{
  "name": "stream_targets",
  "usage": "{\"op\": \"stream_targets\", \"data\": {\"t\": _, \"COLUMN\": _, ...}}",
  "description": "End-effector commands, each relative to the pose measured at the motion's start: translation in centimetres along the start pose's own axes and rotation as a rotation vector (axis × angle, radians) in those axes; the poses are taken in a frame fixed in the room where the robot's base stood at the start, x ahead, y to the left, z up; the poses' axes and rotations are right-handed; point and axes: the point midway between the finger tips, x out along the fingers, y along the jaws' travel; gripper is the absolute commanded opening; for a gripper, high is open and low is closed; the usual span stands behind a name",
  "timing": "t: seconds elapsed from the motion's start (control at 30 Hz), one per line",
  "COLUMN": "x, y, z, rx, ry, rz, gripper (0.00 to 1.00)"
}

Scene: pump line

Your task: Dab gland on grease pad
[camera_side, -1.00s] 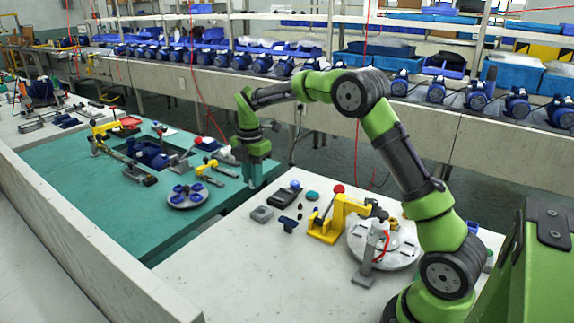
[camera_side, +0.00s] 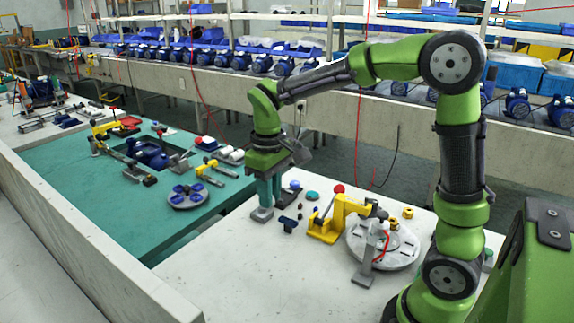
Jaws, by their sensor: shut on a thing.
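My gripper (camera_side: 267,192), with its teal fingers pointing down, is low over the near bench at its left end. Its fingertips are right over a low grey square block (camera_side: 262,214), which looks like the grease pad. The fingers are shut on a small piece, taken to be the gland, which they hide. I cannot tell whether that piece touches the pad.
A blue part (camera_side: 288,223) lies just right of the grey block, with a teal disc (camera_side: 312,196) behind. A yellow press (camera_side: 335,222) and a round white plate (camera_side: 382,245) stand further right. A teal mat (camera_side: 105,215) covers the bench to the left.

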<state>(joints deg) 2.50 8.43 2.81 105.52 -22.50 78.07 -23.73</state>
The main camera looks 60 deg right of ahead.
Motion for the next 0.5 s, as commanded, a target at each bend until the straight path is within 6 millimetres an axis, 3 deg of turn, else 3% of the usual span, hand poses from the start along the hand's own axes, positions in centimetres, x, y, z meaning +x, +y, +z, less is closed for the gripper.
{"op": "stream_targets", "data": {"t": 0.5, "x": -0.02, "y": 0.06, "z": -0.07, "rx": 0.039, "ry": 0.001, "rz": 0.000, "gripper": 0.00}}
